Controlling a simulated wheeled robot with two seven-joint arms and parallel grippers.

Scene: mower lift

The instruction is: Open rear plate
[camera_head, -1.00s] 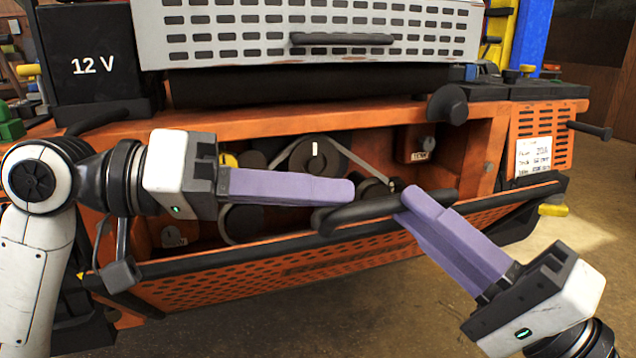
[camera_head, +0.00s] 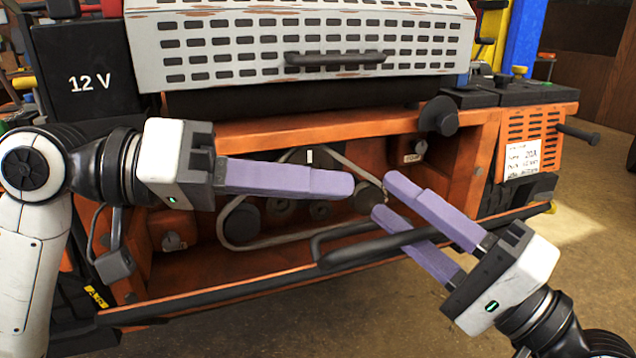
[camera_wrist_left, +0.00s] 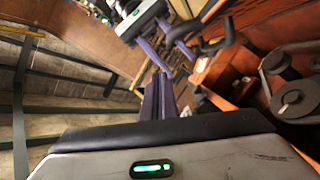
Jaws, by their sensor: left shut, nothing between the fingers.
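The rear plate (camera_head: 215,300) is an orange panel with a dark edge, tilted outward and down below the open bay of the orange mower body. Its black bar handle (camera_head: 365,247) stands up at the middle of its top edge. My right gripper (camera_head: 387,200) is open, its two purple fingers apart above and around the handle bar; contact cannot be told. My left gripper (camera_head: 350,186) is shut and empty, in front of the bay, above and left of the handle. In the left wrist view its purple fingers (camera_wrist_left: 160,92) are together.
Inside the bay are a belt (camera_head: 235,246) and several pulleys. A grey perforated cover (camera_head: 300,40) with its own handle is above. A black 12 V box (camera_head: 88,80) is at left, a dark knob (camera_head: 438,116) at right. Floor is clear in front.

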